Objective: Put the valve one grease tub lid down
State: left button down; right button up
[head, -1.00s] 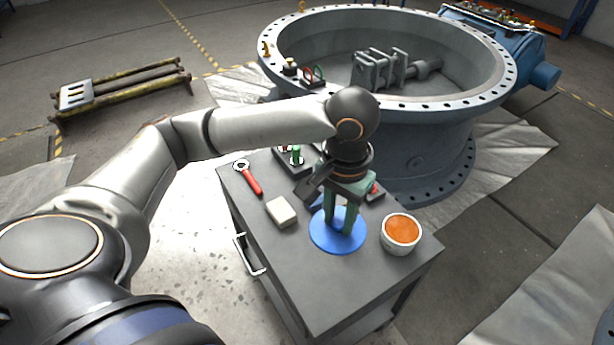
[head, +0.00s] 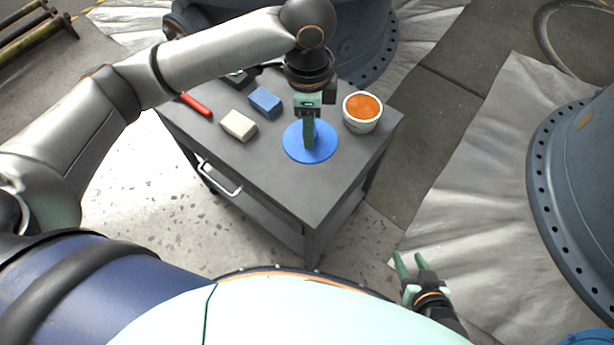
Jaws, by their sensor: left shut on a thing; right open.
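The blue round lid (head: 296,146) is at the front middle of the grey cart top in the head view. My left gripper (head: 309,146) points straight down over the lid's middle and is shut on it; the fingers hide the part they grip. I cannot tell whether the lid touches the cart top. The grease tub (head: 361,122), white with orange grease (head: 362,106) showing in its open top, stands just right of the lid, apart from it. My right gripper (head: 411,256) is open and empty, low at the right, away from the cart.
On the cart top (head: 270,175) lie a cream block (head: 239,125), a blue block (head: 265,101) and a red-handled tool (head: 196,104), left of the lid. The cart's front strip is clear. Large valve bodies stand behind and at the right (head: 580,180).

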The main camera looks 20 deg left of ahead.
pick_arm(q)
jog(key=d+f+m+b, duration=0.1)
jog(key=d+f+m, duration=0.2)
jog(key=d+m, duration=0.55)
jog(key=d+f+m+b, duration=0.1)
jog(key=d+f+m, duration=0.25)
jog(key=m, duration=0.95)
jog(key=a+f, duration=0.2)
jog(key=a, duration=0.2)
jog(key=w+a+f+b, duration=0.1)
jog(key=a+f, duration=0.5)
jog(key=a, duration=0.1)
jog(key=shift+w+a, duration=0.25)
jog(key=shift+a, duration=0.1)
jog(key=shift+a+f, duration=0.3)
jog(key=shift+f, duration=0.1)
jog(key=f, duration=0.2)
jog(key=f+b, duration=0.1)
jog(key=shift+a+f, duration=0.2)
jog(key=shift+a, duration=0.1)
jog(key=shift+w+f, duration=0.1)
jog(key=shift+f, duration=0.05)
pick_arm(e)
jog(key=shift+w+a+f+n, duration=0.15)
jog(key=shift+w+a+f, duration=0.15)
jog(key=shift+a+f, duration=0.25)
jog(key=shift+w+a+f+n, duration=0.15)
jog(key=shift+w+a+f, duration=0.15)
jog(key=shift+a+f, duration=0.2)
jog(key=shift+y, duration=0.3)
